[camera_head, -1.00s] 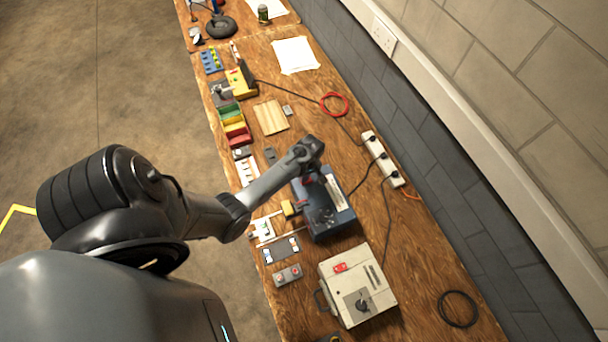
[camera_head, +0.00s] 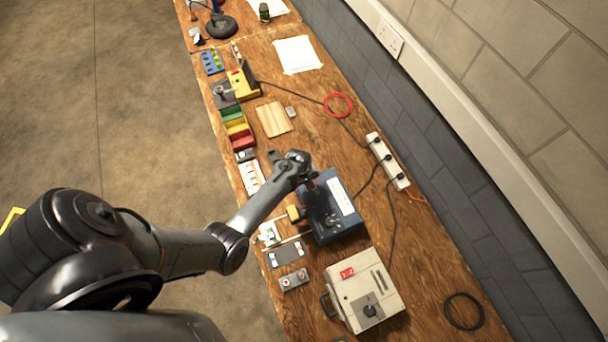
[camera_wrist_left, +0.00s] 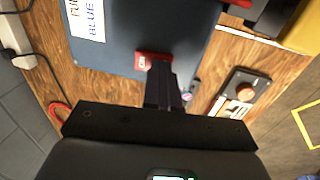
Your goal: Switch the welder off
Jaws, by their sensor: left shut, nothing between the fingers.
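A blue box (camera_head: 340,222) with a white label stands on the bench; its label (camera_wrist_left: 86,18) is partly readable, with the word BLUE. A red switch (camera_wrist_left: 150,62) sits at its edge in the left wrist view. My left gripper (camera_wrist_left: 160,72) is shut and empty, its fingertips at the red switch; I cannot tell whether they touch. It also shows in the head view over the box's far end (camera_head: 311,186). A beige-grey box (camera_head: 352,292) with a red switch (camera_head: 347,273) and a black dial stands nearer. I cannot read which box is the welder. My right gripper is not in view.
A white power strip (camera_head: 388,161) with black leads lies by the wall. A grey two-button box (camera_head: 294,279) and a dark panel (camera_head: 287,254) lie at the front edge. Coloured bins (camera_head: 237,130) stand farther back. Bench between power strip and beige box is mostly clear.

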